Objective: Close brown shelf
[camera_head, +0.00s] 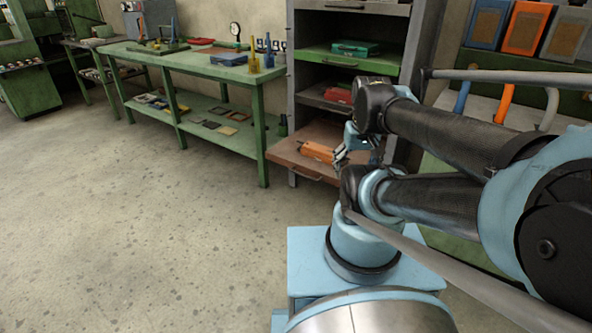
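The brown shelf (288,154) is the lowest visible level of the grey cabinet (308,22). It is pulled out and sticks out past the cabinet front, with a handle on its front edge. An orange item (318,151) lies on it. My gripper (339,155) is over the right part of the shelf, close to the orange item. Its fingers are small and partly hidden by my arm, so I cannot tell whether they are open or touch anything. My arm also hides the right end of the shelf.
Above are a green shelf (315,55) with a green case (355,47) and another shelf with a red box (338,94). A green workbench (190,62) with tools stands left of the cabinet. Bins stand at the right. The floor (120,230) at the left is clear.

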